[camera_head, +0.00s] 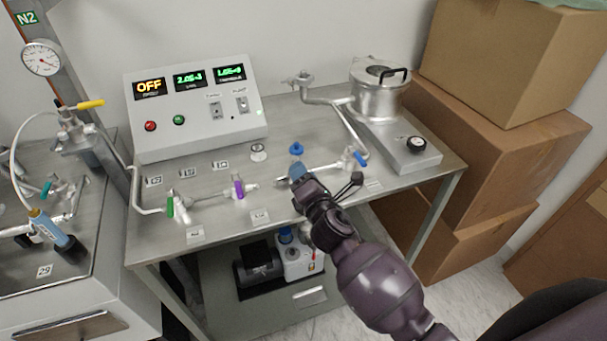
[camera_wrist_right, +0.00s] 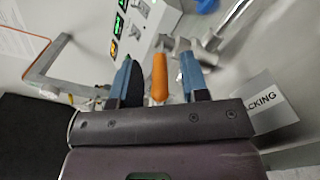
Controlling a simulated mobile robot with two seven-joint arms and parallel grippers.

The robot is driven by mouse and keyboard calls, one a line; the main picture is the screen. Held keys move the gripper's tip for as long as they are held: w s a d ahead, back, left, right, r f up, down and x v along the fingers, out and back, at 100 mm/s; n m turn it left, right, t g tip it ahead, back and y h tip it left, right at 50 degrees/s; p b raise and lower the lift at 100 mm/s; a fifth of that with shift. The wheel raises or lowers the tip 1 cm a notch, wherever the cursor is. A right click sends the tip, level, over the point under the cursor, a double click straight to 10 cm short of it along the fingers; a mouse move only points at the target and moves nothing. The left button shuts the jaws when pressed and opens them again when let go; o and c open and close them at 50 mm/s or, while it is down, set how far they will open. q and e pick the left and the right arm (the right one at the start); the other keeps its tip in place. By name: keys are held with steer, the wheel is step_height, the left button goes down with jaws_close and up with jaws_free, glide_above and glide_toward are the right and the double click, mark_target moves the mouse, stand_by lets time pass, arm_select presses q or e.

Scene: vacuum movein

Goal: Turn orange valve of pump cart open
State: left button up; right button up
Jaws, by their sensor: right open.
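The orange valve handle (camera_wrist_right: 159,78) shows in the right wrist view, sticking out between the two blue fingers of my right gripper (camera_wrist_right: 159,75). The fingers are apart, with a gap on each side of the handle; I cannot tell how deep it sits between them. In the head view my right gripper (camera_head: 298,177) is over the front part of the pump cart's tabletop (camera_head: 225,215), and I cannot make out the orange handle there. My left gripper is not in view.
On the cart are a green valve handle (camera_head: 170,206), a purple one (camera_head: 239,187), a blue one (camera_head: 360,159), a control box (camera_head: 195,105) reading OFF and a metal chamber (camera_head: 378,95). Cardboard boxes (camera_head: 510,150) stand right. A "BACKING" label (camera_wrist_right: 262,102) is near the gripper.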

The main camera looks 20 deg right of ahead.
steer(key=shift+w, duration=0.1)
steer(key=shift+c, duration=0.4)
jaws_close()
